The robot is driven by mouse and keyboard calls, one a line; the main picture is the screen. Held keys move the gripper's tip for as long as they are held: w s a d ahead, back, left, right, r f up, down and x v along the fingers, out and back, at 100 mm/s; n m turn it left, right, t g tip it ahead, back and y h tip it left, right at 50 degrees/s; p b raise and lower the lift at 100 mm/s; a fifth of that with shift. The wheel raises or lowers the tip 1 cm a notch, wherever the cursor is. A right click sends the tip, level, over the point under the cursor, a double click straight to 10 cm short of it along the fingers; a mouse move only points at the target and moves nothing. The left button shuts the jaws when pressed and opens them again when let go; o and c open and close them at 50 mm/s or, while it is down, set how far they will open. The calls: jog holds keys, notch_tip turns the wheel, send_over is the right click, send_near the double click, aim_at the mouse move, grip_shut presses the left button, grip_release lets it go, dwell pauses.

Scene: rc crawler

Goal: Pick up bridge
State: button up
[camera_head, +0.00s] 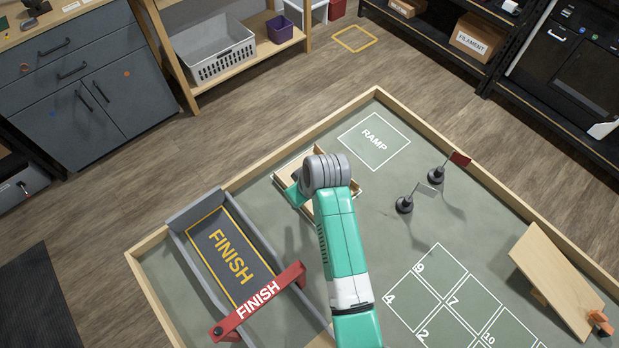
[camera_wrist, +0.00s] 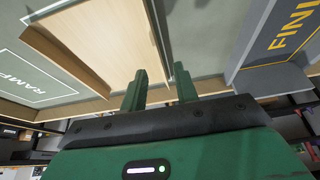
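The bridge (camera_head: 291,170) appears to be the light wooden piece with raised edges on the grey-green floor of the arena, left of the RAMP square. My arm covers much of it in the head view. In the wrist view its flat wooden deck (camera_wrist: 112,45) and side rails fill the upper left. My gripper (camera_wrist: 162,85) is over the bridge's near right edge, its two green fingers apart. One side rail of the bridge runs down towards the gap between the fingers. I cannot tell whether they touch it. In the head view my arm hides the fingers.
The FINISH bay (camera_head: 226,255) with grey walls and a red FINISH bar (camera_head: 258,301) stands to the left. A wooden ramp (camera_head: 556,276) lies far right. A low wooden border (camera_head: 262,165) surrounds the arena.

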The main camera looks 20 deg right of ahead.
jog(key=x, duration=0.6)
jog(key=shift+w+r, duration=0.1)
jog(key=shift+w, duration=0.05)
grip_shut()
